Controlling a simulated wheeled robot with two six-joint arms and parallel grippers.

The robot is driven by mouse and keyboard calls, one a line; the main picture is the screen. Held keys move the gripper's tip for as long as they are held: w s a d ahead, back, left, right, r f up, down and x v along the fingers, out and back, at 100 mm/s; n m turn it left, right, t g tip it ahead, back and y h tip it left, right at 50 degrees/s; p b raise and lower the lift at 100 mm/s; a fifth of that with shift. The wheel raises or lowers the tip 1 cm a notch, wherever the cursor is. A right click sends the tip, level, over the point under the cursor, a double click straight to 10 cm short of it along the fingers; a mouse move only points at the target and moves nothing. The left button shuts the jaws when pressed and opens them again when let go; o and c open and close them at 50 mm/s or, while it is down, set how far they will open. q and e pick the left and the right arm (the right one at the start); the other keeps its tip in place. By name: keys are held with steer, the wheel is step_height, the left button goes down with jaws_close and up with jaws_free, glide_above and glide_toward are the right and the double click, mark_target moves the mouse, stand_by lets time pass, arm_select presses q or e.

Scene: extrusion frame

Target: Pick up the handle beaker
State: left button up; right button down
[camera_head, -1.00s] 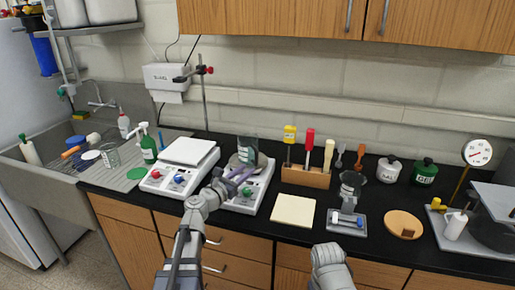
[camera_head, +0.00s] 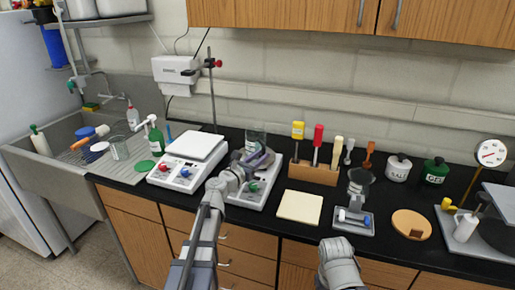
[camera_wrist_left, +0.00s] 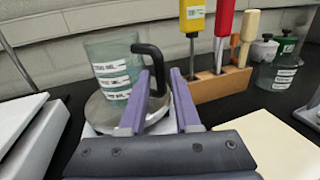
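The handle beaker (camera_wrist_left: 113,72) is clear glass with white labels and a black handle (camera_wrist_left: 158,68). It stands upright on the round metal top of the right-hand hot plate (camera_head: 246,195). In the head view the beaker (camera_head: 256,140) is partly hidden behind my left gripper (camera_head: 261,160). In the left wrist view my left gripper (camera_wrist_left: 160,76) is open, with purple fingers. The black handle shows between the fingertips; I cannot tell whether they touch it.
A balance-like white device (camera_head: 189,158) stands left of the hot plate. A wooden rack (camera_head: 313,173) of upright coloured tools is close on the right. A cream pad (camera_head: 300,206) lies in front of it. A stand rod (camera_head: 213,95) rises behind.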

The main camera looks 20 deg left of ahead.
arm_select(q)
steer(key=x, duration=0.2)
steer(key=shift+w, duration=0.35)
steer(key=shift+c, duration=0.2)
jaws_close()
